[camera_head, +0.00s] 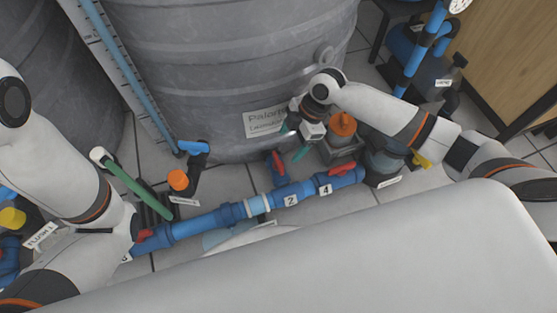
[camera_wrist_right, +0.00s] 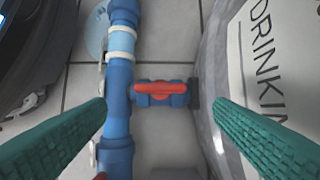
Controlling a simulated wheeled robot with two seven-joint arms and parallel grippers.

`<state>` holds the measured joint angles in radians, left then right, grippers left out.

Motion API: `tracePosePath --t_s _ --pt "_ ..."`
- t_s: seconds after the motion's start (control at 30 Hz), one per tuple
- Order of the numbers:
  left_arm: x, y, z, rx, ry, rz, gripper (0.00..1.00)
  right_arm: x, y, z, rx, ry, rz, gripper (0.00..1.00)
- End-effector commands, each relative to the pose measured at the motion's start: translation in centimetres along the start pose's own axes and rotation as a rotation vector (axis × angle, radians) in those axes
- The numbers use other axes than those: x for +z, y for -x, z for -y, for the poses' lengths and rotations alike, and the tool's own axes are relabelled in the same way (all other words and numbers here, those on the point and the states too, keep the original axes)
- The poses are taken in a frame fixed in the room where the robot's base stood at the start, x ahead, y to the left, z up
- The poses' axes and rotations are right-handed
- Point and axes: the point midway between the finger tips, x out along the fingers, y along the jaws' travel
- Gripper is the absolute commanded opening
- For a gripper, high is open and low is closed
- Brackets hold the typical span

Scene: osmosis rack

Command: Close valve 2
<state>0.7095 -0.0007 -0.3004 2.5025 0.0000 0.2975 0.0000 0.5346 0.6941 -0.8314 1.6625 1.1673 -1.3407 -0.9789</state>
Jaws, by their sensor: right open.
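Valve 2 has a red handle (camera_head: 277,162) on a short blue branch between the main blue pipe and the grey tank, by the label "2" (camera_head: 290,201). In the right wrist view its red handle (camera_wrist_right: 162,88) lies crosswise in the picture, in line with the branch. My right gripper (camera_head: 294,142) is above the valve, near the tank wall. In the wrist view its two teal fingers are wide apart, with the handle between and beyond them, and nothing is held. My left arm shows at the left, but its gripper cannot be made out.
The grey tank (camera_head: 225,60) stands close behind the valve. The main blue pipe (camera_head: 215,219) runs across the front. Another red handle (camera_head: 343,168) is by the label "4" (camera_head: 325,190), to the right. An orange-topped pump (camera_head: 342,125) stands behind it.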

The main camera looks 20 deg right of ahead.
Motion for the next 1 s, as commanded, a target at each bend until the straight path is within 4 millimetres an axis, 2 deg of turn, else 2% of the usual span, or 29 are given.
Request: tracePosePath --t_s 0.03,0.1,0.3,0.4,0.57,0.83,0.87,1.0 --pt "0.4 1.6 0.3 0.002 0.000 -0.005 0.36 -0.3 -1.9 -0.1 0.002 0.000 0.001 0.76" --pt "0.7 2.5 0.5 0.002 0.000 -0.007 0.36 -0.2 -3.4 -0.1 0.002 -0.001 0.002 0.76" --pt "1.4 4.7 0.9 0.002 0.000 -0.007 0.36 -0.2 -6.9 0.0 0.000 -0.001 0.001 0.76" --pt "1.6 5.3 1.0 0.002 0.000 -0.008 0.36 -0.2 -8.0 0.0 0.000 -0.001 0.000 0.76" --pt "1.8 5.7 1.1 0.001 0.000 -0.008 0.36 -0.1 -8.8 0.0 -0.001 -0.002 0.000 0.76" --pt "1.8 5.6 1.1 0.001 0.001 -0.007 0.36 -0.1 -8.8 0.0 -0.001 -0.003 -0.001 0.76" --pt "1.8 5.6 1.1 0.001 0.001 -0.007 0.36 -0.1 -8.8 0.0 -0.001 -0.003 -0.001 0.75" --pt "1.8 5.6 1.1 0.001 0.001 -0.007 0.36 -0.1 -8.7 0.0 -0.001 -0.003 -0.001 0.52"
